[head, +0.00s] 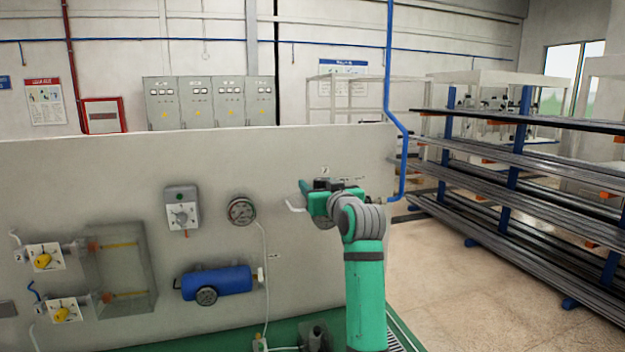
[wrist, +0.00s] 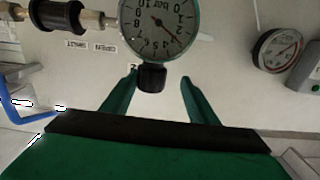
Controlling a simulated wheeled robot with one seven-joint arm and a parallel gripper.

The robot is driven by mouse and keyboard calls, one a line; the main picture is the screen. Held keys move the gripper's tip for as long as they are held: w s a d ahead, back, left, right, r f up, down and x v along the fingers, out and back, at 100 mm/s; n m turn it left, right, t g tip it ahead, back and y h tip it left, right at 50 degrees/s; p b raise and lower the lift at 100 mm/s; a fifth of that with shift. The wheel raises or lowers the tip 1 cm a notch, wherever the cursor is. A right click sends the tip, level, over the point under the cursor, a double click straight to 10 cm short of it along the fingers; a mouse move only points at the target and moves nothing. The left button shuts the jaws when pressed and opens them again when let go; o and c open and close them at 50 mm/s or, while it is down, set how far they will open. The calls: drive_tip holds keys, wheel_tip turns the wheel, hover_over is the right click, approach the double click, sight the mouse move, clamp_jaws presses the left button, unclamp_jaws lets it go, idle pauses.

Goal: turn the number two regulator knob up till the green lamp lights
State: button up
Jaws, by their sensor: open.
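The number two regulator shows in the wrist view as a round pressure gauge (wrist: 158,28) with a black knob (wrist: 152,78) beside it. A small label (wrist: 133,67) that seems to read 2 is next to the knob. My gripper (wrist: 159,76) is open, with one green finger on each side of the knob and gaps visible between fingers and knob. In the head view my gripper (head: 318,203) is against the panel and hides most of the regulator.
A round gauge (head: 241,210) and a blue cylinder (head: 217,283) are mounted on the grey panel (head: 100,180) left of my arm. Yellow valve handles (head: 43,260) are farther left. A blue pipe (wrist: 20,110) runs near my gripper. A rack of bars (head: 510,185) stands at right.

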sight(316, 179)
drive_tip(key=w, duration=0.2)
drive_tip(key=w+d, duration=0.1)
drive_tip(key=w, duration=0.1)
drive_tip(key=shift+w+d, duration=0.1)
drive_tip(key=shift+w+a, duration=0.2)
drive_tip(key=shift+w, duration=0.15)
drive_tip(key=shift+w+a, duration=0.4)
drive_tip(key=shift+a, duration=0.25)
drive_tip(key=c, duration=1)
